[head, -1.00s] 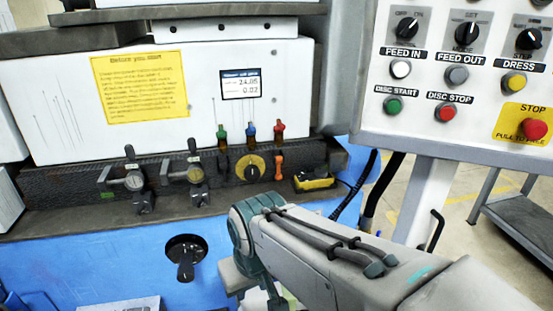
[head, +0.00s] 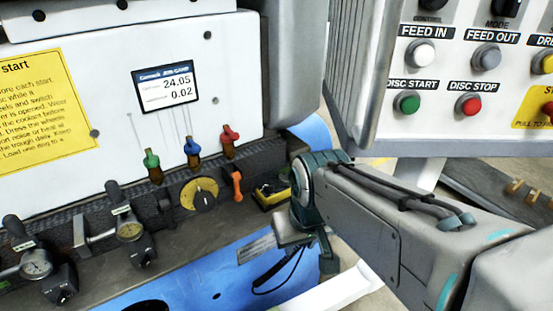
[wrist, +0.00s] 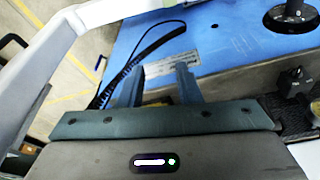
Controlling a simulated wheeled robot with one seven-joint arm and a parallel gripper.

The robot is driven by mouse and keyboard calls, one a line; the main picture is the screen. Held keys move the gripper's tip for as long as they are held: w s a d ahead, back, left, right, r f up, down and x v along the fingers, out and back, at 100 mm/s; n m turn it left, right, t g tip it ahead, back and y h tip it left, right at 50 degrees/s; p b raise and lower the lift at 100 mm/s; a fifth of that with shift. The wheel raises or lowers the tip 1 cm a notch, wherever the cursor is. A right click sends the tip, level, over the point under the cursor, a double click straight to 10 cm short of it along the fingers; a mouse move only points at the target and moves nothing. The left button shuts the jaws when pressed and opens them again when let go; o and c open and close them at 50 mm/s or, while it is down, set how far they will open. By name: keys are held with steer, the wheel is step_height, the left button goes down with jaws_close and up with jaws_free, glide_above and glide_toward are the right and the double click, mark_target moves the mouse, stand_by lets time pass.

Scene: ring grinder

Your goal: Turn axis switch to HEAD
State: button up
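No switch here carries a legible AXIS or HEAD label. A yellow round dial with a black knob (head: 204,197) sits on the dark front rail of the machine, below three coloured levers. A yellow-and-black box (head: 271,194) lies on the ledge to its right; I cannot tell if it carries a switch. Rotary switches on the white control panel (head: 430,62) are cut off at the top. My gripper is mostly hidden behind my wrist in the head view. In the wrist view my gripper (wrist: 158,85) is open and empty, above the blue surface.
A small display (head: 165,86) is on the white housing. Green, blue and red levers (head: 192,148) and an orange lever (head: 237,186) are close around the dial. Clamp-like gauges (head: 128,230) stand to the left. A coiled black cable (wrist: 125,70) lies beside my gripper.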

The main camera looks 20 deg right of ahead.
steer(key=w+r+n+g+b, duration=0.1)
steer(key=w+r+n, duration=0.2)
steer(key=w, duration=0.5)
steer(key=w+r+n, duration=0.2)
steer(key=w+n, duration=0.2)
steer(key=w, duration=0.3)
steer(key=n+g+b, duration=0.2)
steer(key=n, duration=0.4)
glide_toward(269, 188)
step_height(269, 188, down, 8)
steer(key=shift+w+f, duration=0.1)
steer(key=shift+w, duration=0.05)
jaws_close()
